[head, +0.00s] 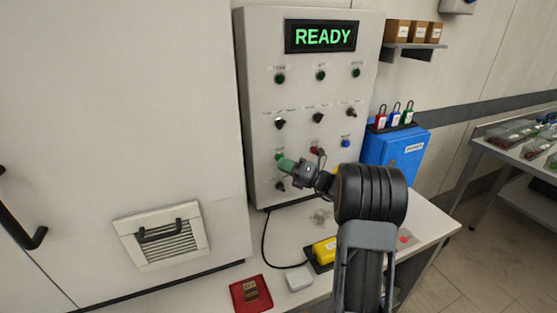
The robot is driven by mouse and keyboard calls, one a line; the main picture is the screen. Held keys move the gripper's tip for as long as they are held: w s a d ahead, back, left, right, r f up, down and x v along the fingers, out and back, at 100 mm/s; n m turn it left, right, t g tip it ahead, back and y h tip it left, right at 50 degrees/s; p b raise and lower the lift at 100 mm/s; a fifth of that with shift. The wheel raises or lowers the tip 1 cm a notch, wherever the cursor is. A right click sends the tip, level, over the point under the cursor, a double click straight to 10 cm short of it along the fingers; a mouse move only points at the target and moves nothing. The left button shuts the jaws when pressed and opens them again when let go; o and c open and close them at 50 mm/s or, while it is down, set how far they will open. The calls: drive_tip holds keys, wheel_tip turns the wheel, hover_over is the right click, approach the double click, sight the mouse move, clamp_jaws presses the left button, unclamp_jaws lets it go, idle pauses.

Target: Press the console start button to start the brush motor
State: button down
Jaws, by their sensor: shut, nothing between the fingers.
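The grey console (258,50) stands upright on the bench, and its display (320,37) reads READY in green. A green button (279,156) shows at the left of the lower button row, partly covered by my gripper (288,165). My gripper is shut and empty, with its greenish tip pointing left at the console face, just right of and slightly below that button. I cannot tell whether the tip touches it. A red button (315,150) and a blue button (345,143) sit further right in the row. The small button labels are too blurred to read.
Dark knobs (280,124) and green lamps (321,75) sit higher on the console. A blue box (395,148) with padlocks stands to the right. A yellow device (324,250), a white block (298,279) and a red tray (238,297) lie on the bench below.

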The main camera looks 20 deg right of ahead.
drive_tip(key=shift+w, duration=0.1)
drive_tip(key=shift+s, duration=0.2)
idle(0.4)
drive_tip(key=shift+s+p, duration=0.4)
drive_tip(key=shift+s, duration=0.25)
drive_tip(key=shift+s, duration=0.1)
drive_tip(key=shift+s+p, duration=0.85)
drive_tip(key=shift+s, duration=1.55)
